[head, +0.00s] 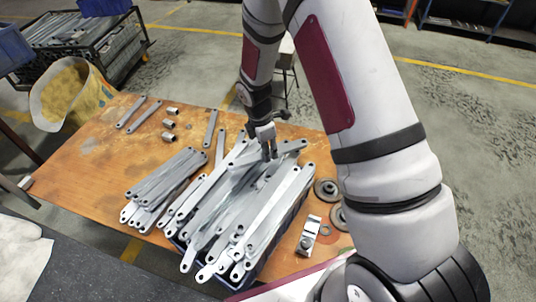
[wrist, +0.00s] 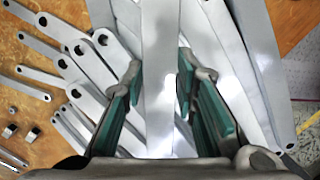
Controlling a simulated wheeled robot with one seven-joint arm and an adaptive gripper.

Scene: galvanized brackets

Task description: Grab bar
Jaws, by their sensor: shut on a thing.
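Many flat grey metal bars with holed ends lie heaped in a blue crate (head: 178,243) on the wooden table. My gripper (head: 268,151) points down at the far part of this heap. In the wrist view, my gripper (wrist: 169,76) has its green-padded fingers on either side of one bar (wrist: 160,95), which runs lengthwise up the picture. The jaws are shut on this bar. Other bars lie close beside and under the fingers. Whether the held bar is clear of the heap I cannot tell.
A second pile of bars (head: 165,185) lies left of the crate on the table (head: 85,150). Small metal cylinders (head: 169,124), loose bars, a bracket (head: 309,235) and round discs (head: 326,190) lie around. A black cart (head: 110,50) with bars stands behind left.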

